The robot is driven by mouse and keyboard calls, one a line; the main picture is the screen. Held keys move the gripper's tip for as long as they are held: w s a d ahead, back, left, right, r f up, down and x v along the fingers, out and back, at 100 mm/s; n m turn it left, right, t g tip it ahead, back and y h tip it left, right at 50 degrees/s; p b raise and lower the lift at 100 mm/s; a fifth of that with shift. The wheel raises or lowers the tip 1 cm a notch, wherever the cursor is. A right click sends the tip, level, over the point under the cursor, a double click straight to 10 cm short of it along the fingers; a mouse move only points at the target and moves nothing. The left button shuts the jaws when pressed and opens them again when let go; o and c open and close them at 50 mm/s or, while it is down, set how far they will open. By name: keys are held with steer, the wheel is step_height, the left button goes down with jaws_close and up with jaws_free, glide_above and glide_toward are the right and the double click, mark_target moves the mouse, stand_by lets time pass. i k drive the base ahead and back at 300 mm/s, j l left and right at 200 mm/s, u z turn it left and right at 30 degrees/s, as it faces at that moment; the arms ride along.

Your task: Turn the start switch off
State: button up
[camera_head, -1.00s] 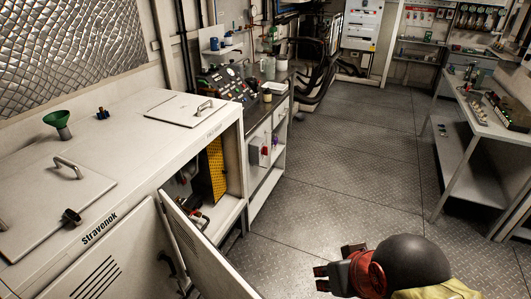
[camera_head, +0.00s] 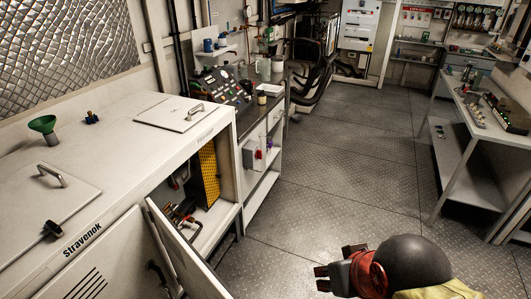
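A small grey box (camera_head: 249,154) with a red part (camera_head: 259,154) is fixed on the side of the bench past the white chiller cabinet. A sloped dark control panel (camera_head: 222,86) with gauges and knobs stands on that bench. No label marks either as the start switch, and the switch positions are too small to tell. My gripper (camera_head: 322,272) is low in the picture, over the floor, well apart from both. It touches nothing visible. Its dark fingers point left, and their opening cannot be judged from this angle.
The white chiller cabinet (camera_head: 110,215) fills the left, with a front door (camera_head: 182,245) swung open. A green funnel (camera_head: 43,124) sits on its top. A metal table (camera_head: 475,125) stands at the right. The plated floor (camera_head: 345,165) between is clear.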

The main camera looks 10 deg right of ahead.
mark_target(258, 154)
steer(key=i+l, duration=0.95)
steer(key=i, duration=0.25)
steer(key=i+j, duration=0.25)
steer(key=i, duration=0.15)
steer(key=i+j, duration=0.3)
steer(key=i, duration=0.15)
steer(key=i+j+u, duration=0.1)
steer(key=i+j, duration=0.15)
steer(key=i, duration=0.15)
